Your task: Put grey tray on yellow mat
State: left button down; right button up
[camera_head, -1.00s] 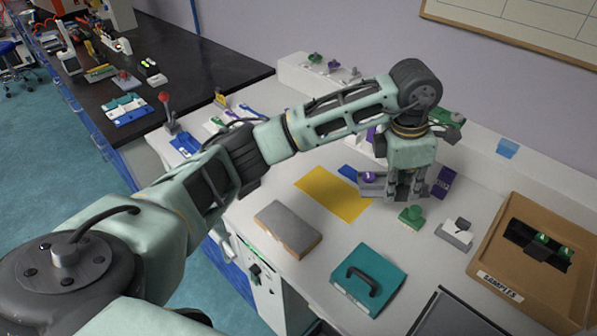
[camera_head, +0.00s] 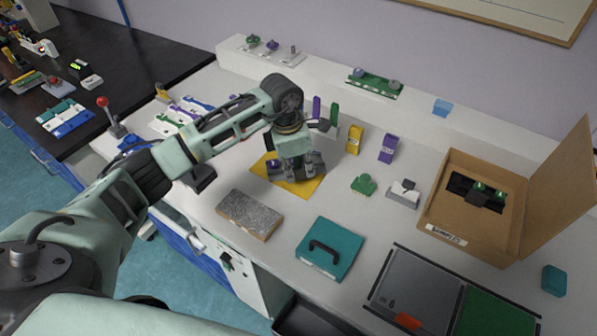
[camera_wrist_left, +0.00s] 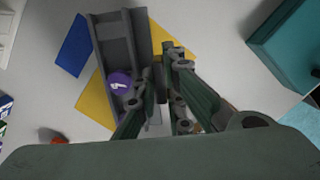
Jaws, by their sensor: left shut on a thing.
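The grey tray (camera_head: 276,170) is a narrow open channel holding a round purple piece with a white mark. It is over the yellow mat (camera_head: 262,165), which shows around and below it. I cannot tell whether it touches the mat. In the left wrist view the tray (camera_wrist_left: 115,40) lies at a slant over the mat (camera_wrist_left: 95,102), and the purple piece (camera_wrist_left: 119,83) is in its near end. My left gripper (camera_head: 297,174) points down and is shut on the tray's side wall; its fingers (camera_wrist_left: 166,62) show at the tray's right edge. My right gripper is not in view.
A blue flat piece (camera_wrist_left: 74,46) lies beside the mat. A grey-topped block (camera_head: 249,213) and a teal case (camera_head: 329,248) are in front. A green stamp-like object (camera_head: 363,185), yellow box (camera_head: 354,140) and purple box (camera_head: 388,148) stand right. A cardboard box (camera_head: 447,212) is farther right.

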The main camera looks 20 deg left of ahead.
pick_arm(q)
notch_tip(320, 180, down, 2)
jog(key=shift+f+p, duration=0.1)
jog(key=shift+p, duration=0.25)
jog(key=shift+f, duration=0.1)
jog(key=shift+f+b, duration=0.2)
jog(key=shift+b, duration=0.1)
jog(key=c, duration=1.8)
grip_release()
jog(key=shift+r, duration=0.1)
jog(key=shift+c, duration=0.2)
